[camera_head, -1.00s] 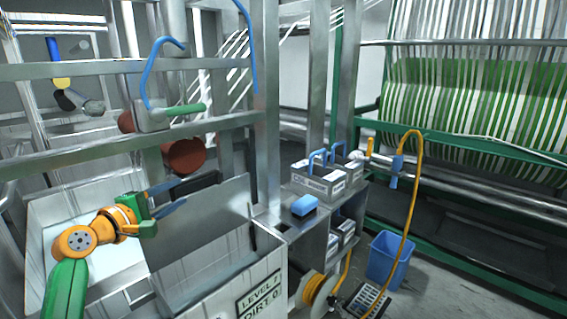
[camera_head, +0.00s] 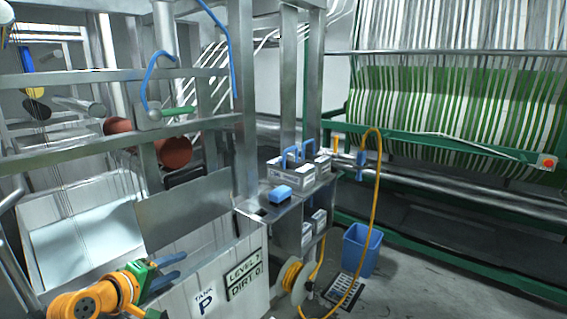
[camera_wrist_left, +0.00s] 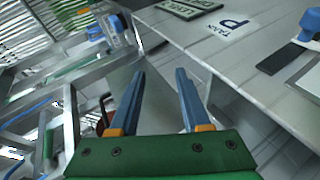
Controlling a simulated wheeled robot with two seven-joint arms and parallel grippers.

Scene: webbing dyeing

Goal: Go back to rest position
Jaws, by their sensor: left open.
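My left gripper (camera_head: 172,268) is at the lower left of the head view, on an orange and green arm. Its two blue fingers stand apart with nothing between them. It is in front of the white tank (camera_head: 205,262) marked "TANK P", near the tank's front wall. In the left wrist view the gripper (camera_wrist_left: 160,88) also shows open and empty, with the tank (camera_wrist_left: 225,45) and its labels above and to the right. My right gripper is not in view.
A blue bin (camera_head: 361,250), yellow hose (camera_head: 376,200) and hose reel (camera_head: 292,275) stand right of the tank. Metal frames (camera_head: 110,75) fill the left.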

